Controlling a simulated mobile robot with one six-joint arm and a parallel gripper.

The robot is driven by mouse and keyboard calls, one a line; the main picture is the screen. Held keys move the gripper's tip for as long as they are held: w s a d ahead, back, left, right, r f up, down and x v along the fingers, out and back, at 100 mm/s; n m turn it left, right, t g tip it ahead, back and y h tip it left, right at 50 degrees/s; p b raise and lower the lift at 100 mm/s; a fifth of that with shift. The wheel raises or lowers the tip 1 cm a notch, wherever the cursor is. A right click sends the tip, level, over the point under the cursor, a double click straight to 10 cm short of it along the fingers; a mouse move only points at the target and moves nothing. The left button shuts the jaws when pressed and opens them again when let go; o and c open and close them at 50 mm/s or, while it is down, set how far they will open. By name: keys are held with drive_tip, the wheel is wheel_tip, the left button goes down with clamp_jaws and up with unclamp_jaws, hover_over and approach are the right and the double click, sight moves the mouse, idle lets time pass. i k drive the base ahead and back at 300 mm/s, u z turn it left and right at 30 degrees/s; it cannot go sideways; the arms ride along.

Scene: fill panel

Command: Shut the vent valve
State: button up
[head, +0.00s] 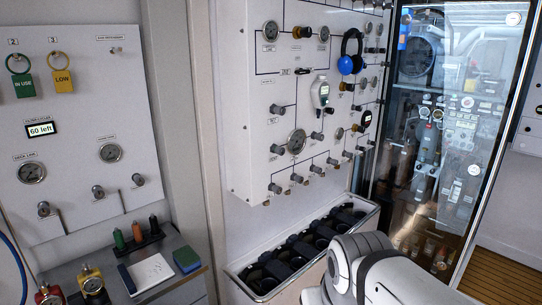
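A white fill panel (245,128) in the middle carries several grey valve knobs, gauges and black connecting lines. Its small labels are too blurred to read, so I cannot tell which knob is the vent valve or whether it is open. A second panel (85,110) at left has two gauges and several grey knobs, including one knob (97,191) low in the middle and another (138,180) to its right. My gripper is not in view; only white and grey links of my arm show at the bottom right.
Blue ear defenders (348,65) and a handheld meter (320,93) hang on the middle panel. Below it stands a trough (237,283) of dark round holders. A glass cabinet (480,130) stands right.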

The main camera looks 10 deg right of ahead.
sight(278, 150)
drive_tip(key=z, duration=0.1)
drive_tip(key=i, duration=0.9)
drive_tip(key=u, duration=0.05)
